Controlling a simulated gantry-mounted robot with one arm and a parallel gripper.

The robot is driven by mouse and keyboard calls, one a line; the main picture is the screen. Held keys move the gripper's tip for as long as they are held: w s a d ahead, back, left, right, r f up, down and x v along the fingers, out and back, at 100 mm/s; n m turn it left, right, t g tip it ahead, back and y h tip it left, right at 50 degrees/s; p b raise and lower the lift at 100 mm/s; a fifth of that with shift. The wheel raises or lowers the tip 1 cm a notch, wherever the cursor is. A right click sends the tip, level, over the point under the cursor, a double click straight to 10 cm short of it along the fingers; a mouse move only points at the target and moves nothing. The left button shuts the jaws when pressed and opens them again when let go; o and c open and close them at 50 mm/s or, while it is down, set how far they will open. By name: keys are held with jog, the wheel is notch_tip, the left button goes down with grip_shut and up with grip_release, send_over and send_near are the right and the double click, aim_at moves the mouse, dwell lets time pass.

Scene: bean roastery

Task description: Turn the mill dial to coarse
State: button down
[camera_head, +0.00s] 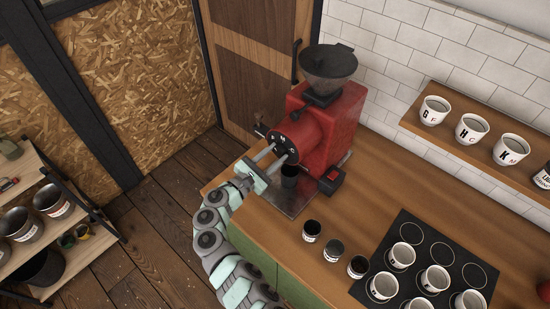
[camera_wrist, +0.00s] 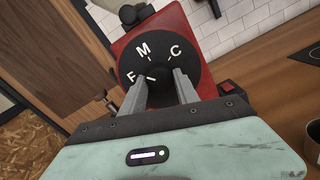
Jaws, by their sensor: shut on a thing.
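The red mill (camera_head: 325,125) stands at the left end of the wooden counter, with a grey hopper (camera_head: 328,64) on top. Its round black dial face (camera_head: 274,136) looks toward my gripper (camera_head: 272,158). In the wrist view, the dial face (camera_wrist: 193,50) carries white letters F at left, M at top and C at upper right. A dark knob (camera_wrist: 155,73) is at its middle, between the fingertips of my gripper (camera_wrist: 159,82), which is shut on it. A small pale mark shows near the knob; I cannot tell clearly which letter the knob points at.
A dark cup (camera_head: 289,177) stands under the mill's front on a metal plate. Several small dark-filled cups (camera_head: 334,249) and a black mat (camera_head: 400,227) with white cups are to the right. A wall shelf (camera_head: 450,139) holds lettered cups.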

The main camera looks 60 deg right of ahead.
jog(key=m+b, duration=0.5)
jog(key=shift+f+m+b, duration=0.2)
jog(key=shift+m+b, duration=0.1)
jog(key=m+b, duration=0.5)
jog(key=b, duration=0.1)
jog(key=shift+b, duration=0.4)
jog(key=m+b, duration=0.7)
jog(key=b, duration=0.2)
jog(key=m+b, duration=0.2)
jog(key=b, duration=0.1)
jog(key=shift+r+m, duration=0.25)
jog(key=shift+m, duration=0.15)
jog(key=c, duration=0.9)
grip_release()
jog(key=shift+r, duration=0.1)
